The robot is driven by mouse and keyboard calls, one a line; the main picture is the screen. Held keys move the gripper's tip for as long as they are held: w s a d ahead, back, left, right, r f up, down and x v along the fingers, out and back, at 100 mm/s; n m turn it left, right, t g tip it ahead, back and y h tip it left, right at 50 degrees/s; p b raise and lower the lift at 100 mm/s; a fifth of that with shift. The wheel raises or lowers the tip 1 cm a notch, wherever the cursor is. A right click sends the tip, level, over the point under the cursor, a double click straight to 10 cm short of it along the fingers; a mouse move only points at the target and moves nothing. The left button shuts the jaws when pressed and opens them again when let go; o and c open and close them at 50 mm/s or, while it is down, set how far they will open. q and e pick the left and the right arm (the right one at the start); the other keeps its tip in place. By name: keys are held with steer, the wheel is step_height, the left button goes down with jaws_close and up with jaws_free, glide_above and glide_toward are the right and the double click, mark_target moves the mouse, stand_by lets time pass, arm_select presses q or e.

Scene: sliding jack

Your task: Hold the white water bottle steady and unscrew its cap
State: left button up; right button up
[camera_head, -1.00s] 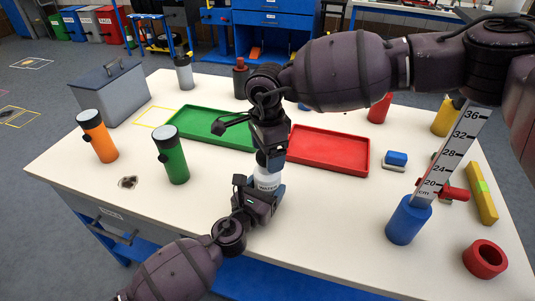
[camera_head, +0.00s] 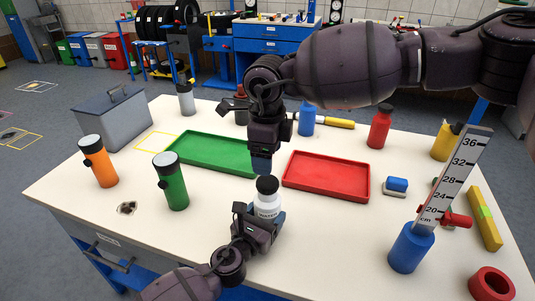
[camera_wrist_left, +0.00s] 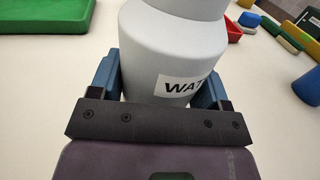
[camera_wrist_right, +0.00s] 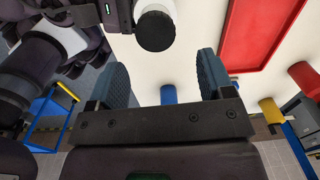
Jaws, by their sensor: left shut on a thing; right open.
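The white water bottle (camera_head: 268,205) stands upright near the table's front edge, with its dark cap (camera_head: 267,185) on top. My left gripper (camera_head: 258,218) is shut on the bottle's body; in the left wrist view its blue fingers lie on both sides of the labelled bottle (camera_wrist_left: 160,60). My right gripper (camera_head: 262,165) is open and empty, above and behind the cap, apart from it. In the right wrist view the black cap (camera_wrist_right: 155,32) shows beyond the open fingers (camera_wrist_right: 168,85). The lower part of the bottle is hidden by my left gripper.
A green tray (camera_head: 212,167) and a red tray (camera_head: 326,190) lie behind the bottle. Orange (camera_head: 98,160) and green (camera_head: 171,181) bottles stand to the left. A blue cylinder (camera_head: 410,248) with a ruler and a red ring (camera_head: 491,284) are at the right.

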mark_target(268, 181)
steer(key=m, duration=0.4)
steer(key=shift+s+m, duration=0.1)
steer(key=shift+m, duration=0.2)
steer(key=m, duration=0.5)
steer(key=shift+s, duration=0.1)
steer(key=shift+f, duration=4)
steer(key=c, duration=0.9)
steer(key=n, duration=0.6)
steer(key=shift+n, duration=0.4)
steer(key=o, duration=1)
steer(key=shift+r, duration=0.1)
